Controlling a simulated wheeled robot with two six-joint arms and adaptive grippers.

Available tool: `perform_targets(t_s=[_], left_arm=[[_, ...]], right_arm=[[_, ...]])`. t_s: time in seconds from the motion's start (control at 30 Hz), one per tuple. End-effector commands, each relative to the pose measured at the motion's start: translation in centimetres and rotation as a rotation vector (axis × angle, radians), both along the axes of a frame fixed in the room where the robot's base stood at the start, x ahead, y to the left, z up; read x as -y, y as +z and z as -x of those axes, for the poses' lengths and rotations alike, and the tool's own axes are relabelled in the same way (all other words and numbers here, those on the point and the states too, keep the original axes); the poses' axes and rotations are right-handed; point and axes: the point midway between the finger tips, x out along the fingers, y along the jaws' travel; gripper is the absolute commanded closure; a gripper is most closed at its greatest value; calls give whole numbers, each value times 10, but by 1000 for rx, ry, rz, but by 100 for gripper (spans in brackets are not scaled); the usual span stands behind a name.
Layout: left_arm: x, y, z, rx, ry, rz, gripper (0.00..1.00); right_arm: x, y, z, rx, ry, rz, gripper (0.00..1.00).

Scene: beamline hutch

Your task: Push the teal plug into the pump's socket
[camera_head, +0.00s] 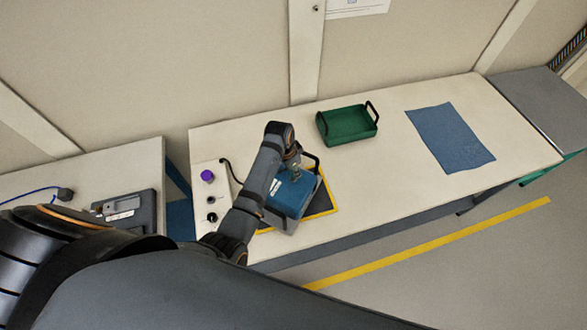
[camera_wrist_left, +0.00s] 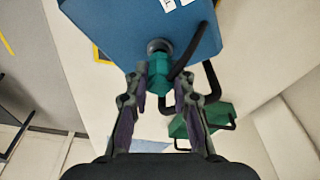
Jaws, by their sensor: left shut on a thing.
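The blue pump (camera_head: 288,196) sits on a dark mat with a yellow border (camera_head: 333,205) on the bench. In the left wrist view its blue body (camera_wrist_left: 130,25) fills the top, with a dark round socket (camera_wrist_left: 157,46) facing the gripper. The teal plug (camera_wrist_left: 158,78) stands between the fingertips of my left gripper (camera_wrist_left: 159,92), which is shut on it. The plug's front is at the socket and looks in line with it; how deep it sits I cannot tell. In the head view my left gripper (camera_head: 294,168) is at the pump's far side, and the plug is hard to make out. My right gripper is not in view.
A green tray (camera_head: 347,124) with dark handles stands behind the pump; it also shows in the left wrist view (camera_wrist_left: 205,121). A blue cloth (camera_head: 450,137) lies to the right. A purple knob (camera_head: 207,176) is left of the pump. Bench between tray and cloth is clear.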

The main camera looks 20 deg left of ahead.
Motion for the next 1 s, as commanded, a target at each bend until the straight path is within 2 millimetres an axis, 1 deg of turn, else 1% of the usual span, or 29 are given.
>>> perform_targets(t_s=[0.57,0.77,0.8,1.0], left_arm=[[0,-9,0,0,0,0,100],[0,-9,0,0,0,0,100],[0,-9,0,0,0,0,76],[0,-9,0,0,0,0,50]], right_arm=[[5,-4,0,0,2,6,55],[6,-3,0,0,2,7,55],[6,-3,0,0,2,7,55],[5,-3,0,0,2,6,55]])
